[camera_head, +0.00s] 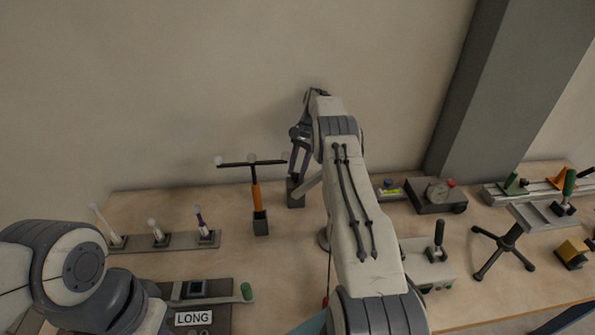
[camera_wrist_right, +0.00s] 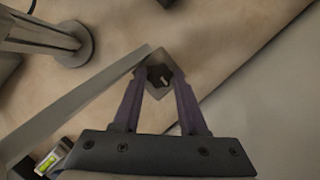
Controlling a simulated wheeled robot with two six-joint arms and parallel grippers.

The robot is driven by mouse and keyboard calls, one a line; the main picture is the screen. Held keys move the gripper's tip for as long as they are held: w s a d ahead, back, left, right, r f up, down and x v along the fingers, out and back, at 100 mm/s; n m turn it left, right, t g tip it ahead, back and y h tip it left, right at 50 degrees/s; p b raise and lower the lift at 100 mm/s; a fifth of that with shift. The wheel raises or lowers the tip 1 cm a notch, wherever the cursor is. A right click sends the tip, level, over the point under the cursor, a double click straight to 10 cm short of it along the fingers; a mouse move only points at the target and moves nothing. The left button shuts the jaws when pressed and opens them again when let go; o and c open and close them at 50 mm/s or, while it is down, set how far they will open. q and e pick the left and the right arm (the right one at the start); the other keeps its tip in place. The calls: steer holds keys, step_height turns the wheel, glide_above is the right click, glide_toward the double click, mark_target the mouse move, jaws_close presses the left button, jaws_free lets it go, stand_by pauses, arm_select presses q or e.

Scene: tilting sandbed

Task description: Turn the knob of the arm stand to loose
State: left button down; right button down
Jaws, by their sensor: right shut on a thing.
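My right gripper (camera_head: 297,175) is at the back of the table, left of my right forearm. In the right wrist view its two purple-grey fingers (camera_wrist_right: 160,78) close on a small dark knob (camera_wrist_right: 159,71). The knob sits on a grey square end piece of the flat grey bar (camera_wrist_right: 75,112) of the arm stand. The bar (camera_head: 309,184) also shows beside my forearm in the head view. The stand's round metal base (camera_wrist_right: 75,45) and post are at the upper left of the wrist view. The knob's marking is not readable. My left arm shows at lower left, its fingers out of view.
An orange post with a dark crossbar (camera_head: 256,190) stands close left of my right gripper. A rack with several upright pegs (camera_head: 160,241) and a box labelled LONG (camera_head: 193,318) are farther left. A dark gauge box (camera_head: 437,194) and a lever box (camera_head: 430,262) stand right.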

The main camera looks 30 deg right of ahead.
steer(key=shift+d, duration=0.1)
stand_by(0.3)
steer(key=shift+c, duration=2.3)
jaws_free()
